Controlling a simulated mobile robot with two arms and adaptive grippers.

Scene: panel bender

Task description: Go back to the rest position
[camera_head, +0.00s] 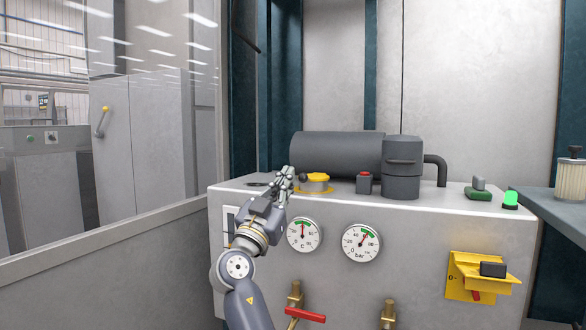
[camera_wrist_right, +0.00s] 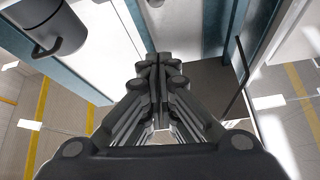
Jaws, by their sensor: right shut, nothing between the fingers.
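My right gripper (camera_head: 285,182) is in front of the grey machine cabinet (camera_head: 420,255), near its top left edge, just left of a yellow cap (camera_head: 317,178). In the right wrist view the right gripper (camera_wrist_right: 160,65) has its fingers together, with nothing between them. In the head view I cannot tell whether it touches the cabinet. My left gripper shows in neither view.
The cabinet carries a dark cylinder tank (camera_head: 335,152), a red button box (camera_head: 365,182), a green lamp (camera_head: 511,199), two gauges (camera_head: 361,242), a red-handled valve (camera_head: 305,315) and a yellow switch (camera_head: 480,277). A glass panel (camera_head: 100,130) stands left; a shelf (camera_head: 560,203) is right.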

